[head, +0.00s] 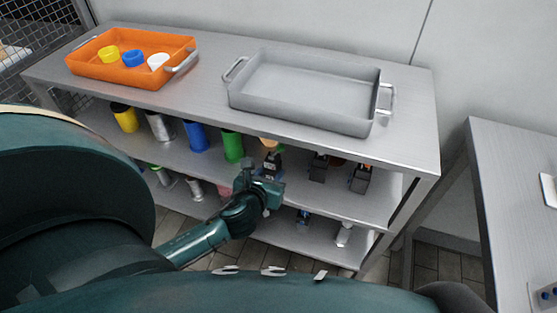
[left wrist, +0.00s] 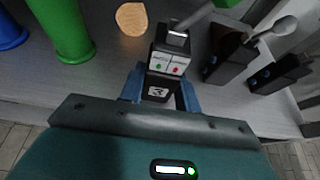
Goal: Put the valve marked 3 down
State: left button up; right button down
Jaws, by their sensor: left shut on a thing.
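My left gripper (head: 262,183) reaches in at the front of the middle shelf. In the left wrist view, its blue fingers (left wrist: 160,88) are shut on a dark valve (left wrist: 172,46). The valve has a white panel with a green and a red mark, and a white label below it between the fingers; its number is too small to read surely. In the head view the valve (head: 271,163) shows upright just behind the fingers, over the shelf. I cannot tell whether its base touches the shelf. My right gripper is not in view.
Two other dark devices (head: 318,167) (head: 361,178) stand to the right on the middle shelf (head: 388,207). A green cylinder (head: 232,146) and a blue one (head: 197,136) stand left. Above are a grey tray (head: 302,88) and an orange tray (head: 130,71) holding cups.

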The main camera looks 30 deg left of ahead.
aim_at(279, 160)
pick_arm(q)
jog(key=w, duration=0.3)
jog(key=shift+a, duration=0.35)
jog(key=x, duration=0.3)
jog(key=shift+w+b, duration=0.1)
jog(key=shift+b, duration=0.3)
jog(key=shift+f, duration=0.3)
jog(key=o, duration=1)
